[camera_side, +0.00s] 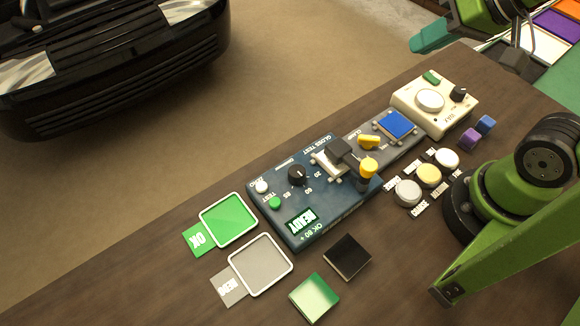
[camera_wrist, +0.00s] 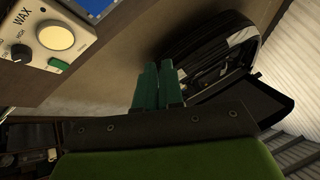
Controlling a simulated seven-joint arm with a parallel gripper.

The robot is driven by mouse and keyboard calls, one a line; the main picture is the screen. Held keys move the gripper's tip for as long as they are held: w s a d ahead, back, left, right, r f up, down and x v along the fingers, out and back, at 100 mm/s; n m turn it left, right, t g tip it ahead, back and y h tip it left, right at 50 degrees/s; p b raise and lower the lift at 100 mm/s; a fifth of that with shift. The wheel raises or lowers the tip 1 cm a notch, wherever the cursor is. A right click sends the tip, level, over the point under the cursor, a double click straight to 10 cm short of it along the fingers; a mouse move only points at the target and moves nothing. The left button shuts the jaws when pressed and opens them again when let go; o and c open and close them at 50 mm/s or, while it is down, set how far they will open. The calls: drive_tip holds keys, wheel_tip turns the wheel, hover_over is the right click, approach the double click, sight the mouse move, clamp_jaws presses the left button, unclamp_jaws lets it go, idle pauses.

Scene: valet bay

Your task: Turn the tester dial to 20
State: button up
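The gloss tester (camera_side: 340,208) is a dark blue box on the brown bench in the side view. Its dial (camera_side: 297,174) is a black knob with the marks 20, 60 and 85 beside it. Which mark it points to is too small to tell. The tester's small screen (camera_side: 300,221) reads READY. My gripper (camera_side: 428,40) is at the top right of the side view, well away from the dial. In the wrist view its two green fingers (camera_wrist: 159,88) lie side by side, shut with nothing between them. The tester is outside the wrist view.
A cream WAX box (camera_side: 432,103) stands right of the tester; it also shows in the wrist view (camera_wrist: 52,38). A green tray (camera_side: 228,219) and grey tray (camera_side: 261,265) lie left. A car (camera_side: 110,60) is beyond.

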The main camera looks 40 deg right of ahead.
drive_tip(key=o, duration=0.9)
drive_tip(key=w+a+n+g, duration=0.1)
drive_tip(key=a, duration=0.1)
drive_tip(key=w+a+f+n+g, duration=0.1)
drive_tip(key=a, duration=0.1)
drive_tip(key=w+a+f+n+g, duration=0.1)
drive_tip(key=a, duration=0.2)
drive_tip(key=shift+f, duration=0.15)
drive_tip(key=n+g+h, duration=0.2)
drive_tip(key=n+g, duration=0.1)
drive_tip(key=g, duration=0.1)
hover_over(297, 171)
drive_tip(key=shift+f, duration=0.8)
wheel_tip(297, 171, down, 16)
drive_tip(key=shift+f, duration=0.15)
drive_tip(key=shift+m, duration=0.3)
drive_tip(key=c, duration=1)
